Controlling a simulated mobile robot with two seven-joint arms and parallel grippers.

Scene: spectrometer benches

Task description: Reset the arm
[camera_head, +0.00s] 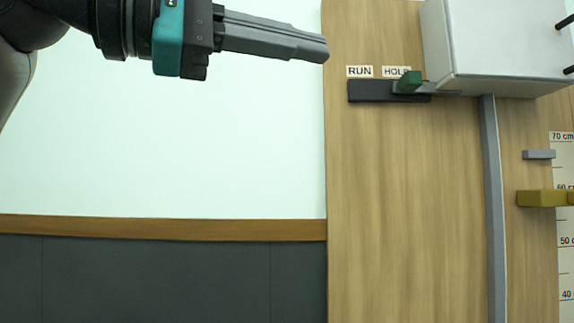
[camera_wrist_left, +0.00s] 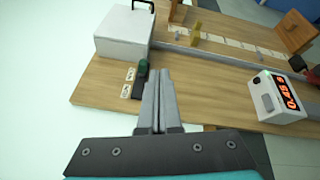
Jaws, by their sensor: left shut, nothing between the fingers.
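The knob sits on a black switch plate (camera_head: 370,91), under the HOLD label (camera_head: 396,71) and right of the RUN label (camera_head: 360,71). There is a gap between fingertips and knob in the head view. In the left wrist view, the shut fingers (camera_wrist_left: 161,73) point past the green knob (camera_wrist_left: 143,67), which is just to their left.
A white box (camera_head: 500,45) stands right of the switch. A grey rail (camera_head: 494,200) runs from it beside a scale (camera_head: 563,232). A yellow block (camera_head: 540,198) is near the scale. The wrist view shows a timer box (camera_wrist_left: 278,98) reading about 0.45 s.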

